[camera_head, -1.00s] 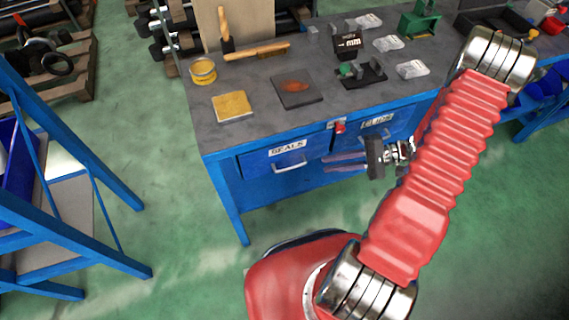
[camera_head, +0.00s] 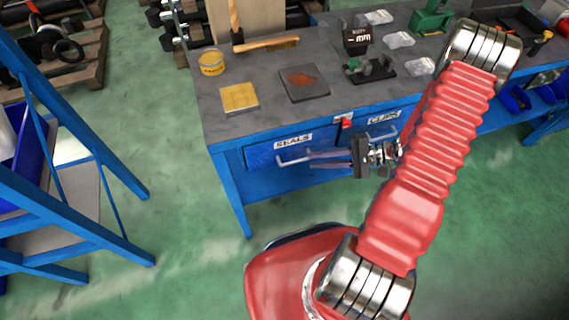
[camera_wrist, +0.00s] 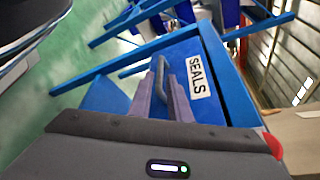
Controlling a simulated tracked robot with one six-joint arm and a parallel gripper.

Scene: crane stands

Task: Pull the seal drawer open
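The seal drawer (camera_head: 262,155) is a blue front with a white SEALS label, in the left part of the workbench. It looks shut. Its grey bar handle (camera_head: 284,162) sticks out below the label; its right part is behind the fingers. My gripper (camera_head: 310,160) reaches in from the right with its fingertips at the handle. In the wrist view the two purple-grey fingers (camera_wrist: 166,80) stand apart with the handle (camera_wrist: 161,72) at or between their tips. The fingers look open; whether either touches the bar I cannot tell. The SEALS label (camera_wrist: 196,78) is just right of them.
A CLIPS drawer (camera_head: 383,135) is to the right, with a red knob (camera_head: 346,122) between the drawers. The bench top (camera_head: 240,118) holds a yellow tin (camera_head: 211,62), a yellow pad (camera_head: 239,97) and a dark plate (camera_head: 304,83). A blue frame (camera_head: 80,210) stands at left; green floor between is clear.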

